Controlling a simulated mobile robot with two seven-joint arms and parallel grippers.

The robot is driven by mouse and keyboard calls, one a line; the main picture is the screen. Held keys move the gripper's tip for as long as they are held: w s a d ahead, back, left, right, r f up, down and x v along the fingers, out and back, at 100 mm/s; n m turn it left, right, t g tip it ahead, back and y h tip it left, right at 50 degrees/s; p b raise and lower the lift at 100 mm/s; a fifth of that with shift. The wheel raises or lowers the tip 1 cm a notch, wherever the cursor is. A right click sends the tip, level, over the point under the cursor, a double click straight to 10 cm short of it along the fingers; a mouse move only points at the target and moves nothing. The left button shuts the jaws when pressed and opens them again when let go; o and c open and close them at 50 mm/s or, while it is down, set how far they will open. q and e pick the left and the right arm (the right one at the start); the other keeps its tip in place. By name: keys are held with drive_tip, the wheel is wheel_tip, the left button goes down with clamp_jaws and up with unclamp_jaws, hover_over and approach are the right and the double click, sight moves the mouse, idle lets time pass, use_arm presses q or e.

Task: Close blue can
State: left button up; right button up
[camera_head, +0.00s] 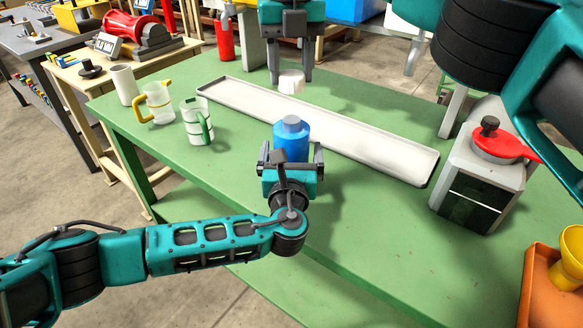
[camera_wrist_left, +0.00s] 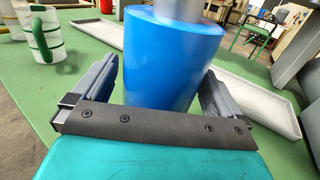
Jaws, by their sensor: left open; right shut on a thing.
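The blue can (camera_head: 291,139) stands upright on the green table, with a narrower grey neck on top. My left gripper (camera_head: 291,158) is open, with one finger on each side of the can. The left wrist view shows the blue can (camera_wrist_left: 172,58) between the open fingers, with gaps at both sides; its top is cut off by the frame edge. My right gripper (camera_head: 291,76) comes from above, fingers pointing down, shut on a small white cap (camera_head: 291,84). The cap is over the white tray area, behind the can and apart from it.
A long white tray (camera_head: 405,160) lies behind the can. A white mug (camera_head: 124,84), a glass jug (camera_head: 159,103) and a green-banded mug (camera_head: 196,122) stand left. A grey machine with a red lid (camera_head: 498,146) and an orange box (camera_head: 540,275) are right. The front table is clear.

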sight(290, 117)
use_arm(q)
drive_tip(key=shift+w, duration=0.35)
drive_tip(key=c, duration=1.4)
use_arm(e)
drive_tip(key=shift+f, duration=2.5)
drive_tip(key=shift+f, duration=0.9)
drive_tip(key=shift+f, duration=0.55)
